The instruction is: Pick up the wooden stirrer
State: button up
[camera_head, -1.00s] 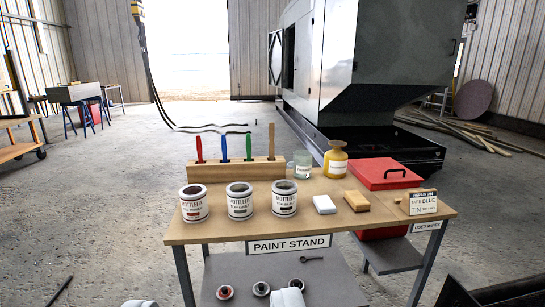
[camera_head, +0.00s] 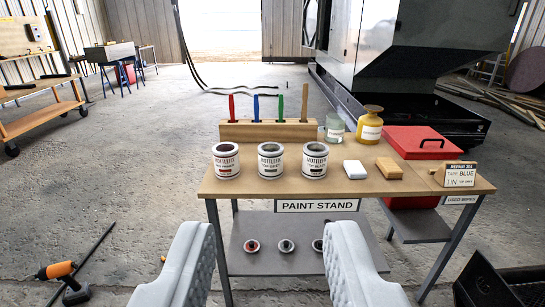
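The wooden stirrer (camera_head: 304,102) is a thin, light brown stick. It stands upright at the right end of a wooden holder block (camera_head: 262,131) at the back of the paint stand (camera_head: 300,187). Red, blue and green tools stand in the same block to its left. My gripper (camera_head: 272,268) shows as two grey padded fingers at the bottom of the picture. They are wide apart with nothing between them. It is in front of the stand, well short of the stirrer. The stirrer's lower end is hidden in the block.
Three paint tins (camera_head: 270,160) stand in front of the block. A glass jar (camera_head: 334,128) and a yellow bottle (camera_head: 371,126) stand right of the stirrer. A white block, a tan block, a card and a red box (camera_head: 415,143) are further right. An orange tool (camera_head: 62,275) lies on the floor.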

aim_at(305, 93)
jog(key=i+l, duration=0.2)
jog(key=i, duration=0.35)
jog(key=i+l, duration=0.15)
jog(key=i, duration=0.35)
jog(key=i+l, duration=0.2)
jog(key=i, duration=0.35)
jog(key=i+l, duration=0.15)
jog(key=i, duration=0.35)
